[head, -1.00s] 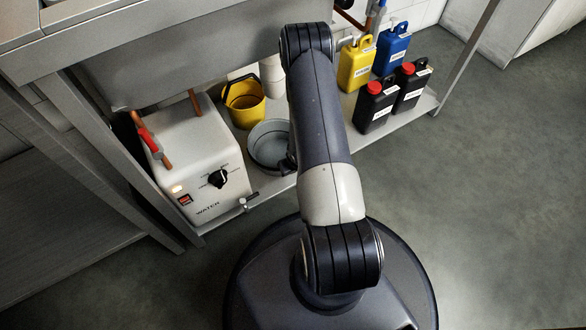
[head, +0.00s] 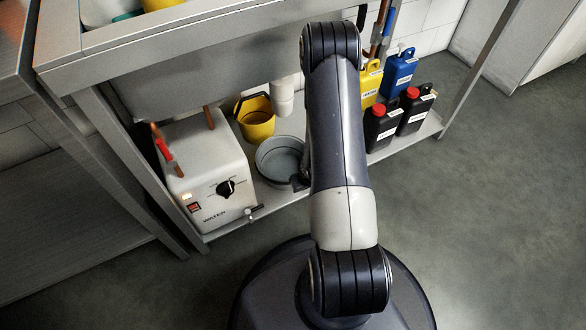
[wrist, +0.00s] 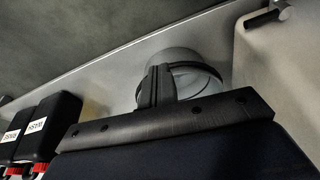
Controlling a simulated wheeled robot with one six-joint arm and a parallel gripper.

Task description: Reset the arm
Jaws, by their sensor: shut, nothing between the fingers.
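My arm stretches forward over my base in the head view, with its far end by the sink front. My gripper (wrist: 157,82) shows in the wrist view as two dark fingers together, shut and empty. In that view it lies in front of a round grey basin (wrist: 186,62), which it partly covers; I cannot tell the gap between them. In the head view the grey basin (head: 281,160) stands on the low shelf just left of my arm, and my gripper is mostly hidden by the arm.
A white water heater box (head: 208,172) with a dial and a yellow bucket (head: 256,124) stand on the shelf to the left. Yellow, blue (head: 398,73) and black bottles (head: 381,130) stand to the right. The sink (head: 205,65) overhangs. Floor at right is clear.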

